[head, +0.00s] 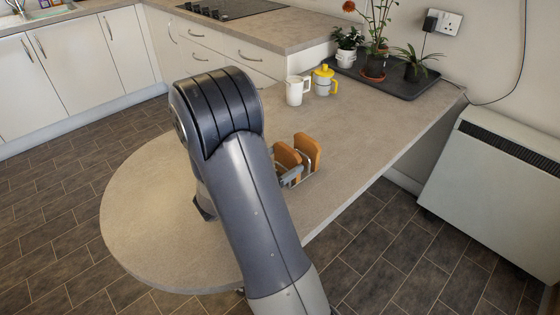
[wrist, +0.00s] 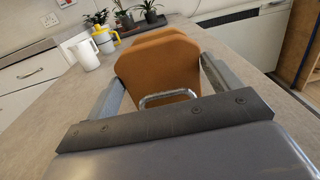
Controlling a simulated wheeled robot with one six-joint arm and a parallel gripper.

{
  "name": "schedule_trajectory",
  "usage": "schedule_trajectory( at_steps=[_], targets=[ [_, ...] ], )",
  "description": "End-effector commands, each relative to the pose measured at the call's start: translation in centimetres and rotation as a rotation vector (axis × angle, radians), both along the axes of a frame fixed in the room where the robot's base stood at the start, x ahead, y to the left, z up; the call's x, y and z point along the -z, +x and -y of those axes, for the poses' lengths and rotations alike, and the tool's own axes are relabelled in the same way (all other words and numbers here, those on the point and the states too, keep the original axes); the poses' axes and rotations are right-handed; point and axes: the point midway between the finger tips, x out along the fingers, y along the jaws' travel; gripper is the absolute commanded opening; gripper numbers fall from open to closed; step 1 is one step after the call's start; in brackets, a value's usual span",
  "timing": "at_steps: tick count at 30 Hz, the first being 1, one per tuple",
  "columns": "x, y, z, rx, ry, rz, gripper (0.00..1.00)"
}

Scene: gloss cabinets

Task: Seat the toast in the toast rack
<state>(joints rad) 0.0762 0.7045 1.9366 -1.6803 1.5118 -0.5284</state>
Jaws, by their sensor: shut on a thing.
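A brown slice of toast (wrist: 158,65) stands upright between the two fingers of my gripper (wrist: 163,72), which are shut on its side edges. It is the nearer slice (head: 286,160) in the head view. A second slice (head: 308,149) stands upright just behind it, mostly hidden in the wrist view. The metal wire toast rack (wrist: 166,96) shows as a loop in front of the held slice's lower part; rack wire also shows beside the slices in the head view. The held slice's bottom edge is hidden, so I cannot tell how deep it sits.
The worktop's right edge runs close to the rack. The rounded left end is clear.

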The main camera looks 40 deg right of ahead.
Motion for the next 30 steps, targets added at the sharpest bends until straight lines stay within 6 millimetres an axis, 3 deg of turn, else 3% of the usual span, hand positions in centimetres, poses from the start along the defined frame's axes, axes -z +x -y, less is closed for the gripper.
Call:
schedule_trajectory(
  at_steps=[8, 9, 14, 23, 30],
  targets=[
    [0.8, 0.0, 0.0, 0.0, 0.0, -0.001, 0.61],
    [0.8, 0.0, 0.0, 0.0, 0.0, 0.0, 0.86],
    [0.7, 0.0, 0.0, 0.0, 0.0, 0.0, 0.99],
    [0.3, 0.0, 0.0, 0.0, 0.0, 0.001, 1.0],
    [-3.2, 0.0, 0.0, 0.0, 0.0, 0.006, 1.0]
  ],
)
